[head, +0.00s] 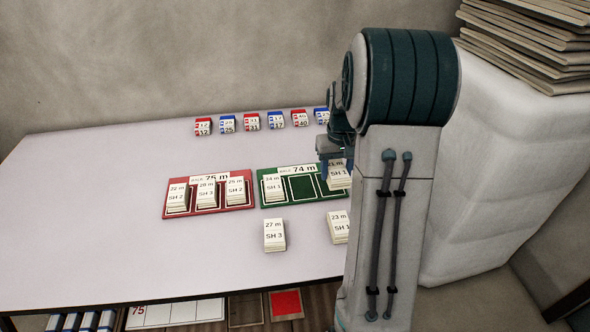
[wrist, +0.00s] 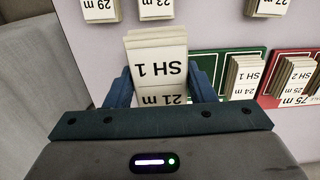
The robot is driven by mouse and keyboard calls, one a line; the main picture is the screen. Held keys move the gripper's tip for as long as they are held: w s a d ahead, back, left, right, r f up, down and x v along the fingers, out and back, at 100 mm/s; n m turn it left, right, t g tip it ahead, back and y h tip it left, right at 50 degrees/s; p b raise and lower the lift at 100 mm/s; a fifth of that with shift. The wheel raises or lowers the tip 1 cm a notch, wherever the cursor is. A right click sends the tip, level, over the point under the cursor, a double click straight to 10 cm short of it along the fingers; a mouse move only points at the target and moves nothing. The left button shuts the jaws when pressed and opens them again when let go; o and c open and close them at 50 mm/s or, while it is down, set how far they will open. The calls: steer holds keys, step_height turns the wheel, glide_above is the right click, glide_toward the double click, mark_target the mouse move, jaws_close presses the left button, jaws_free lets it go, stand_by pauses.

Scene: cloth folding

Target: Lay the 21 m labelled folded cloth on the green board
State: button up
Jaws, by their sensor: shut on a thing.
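The 21 m cloth, a cream folded stack labelled SH 1 (head: 339,176), is between the fingers of my gripper (head: 334,160). In the wrist view the 21 m cloth (wrist: 157,62) sits between the two blue fingers of my gripper (wrist: 160,82), which is shut on it. The green board (head: 302,188), labelled 74 m, has a 24 m cloth (head: 273,187) in its left slot, and its middle slot is bare. The held cloth appears over the board's right end; I cannot tell whether it touches. My arm hides part of that end.
A red board (head: 234,206), labelled 75 m, holds several cloths to the left. A 27 m cloth (head: 274,235) and a 23 m cloth (head: 339,227) lie in front on the white table (head: 100,230). Small red and blue labelled blocks line the back. The table's left side is clear.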

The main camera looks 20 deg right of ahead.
glide_above(302, 187)
step_height(302, 187, down, 7)
steer(key=shift+r, duration=0.1)
steer(key=shift+f, duration=1.95)
steer(key=shift+f, duration=0.2)
steer(key=o, duration=1)
steer(key=shift+c, duration=0.2)
steer(key=shift+r, duration=0.1)
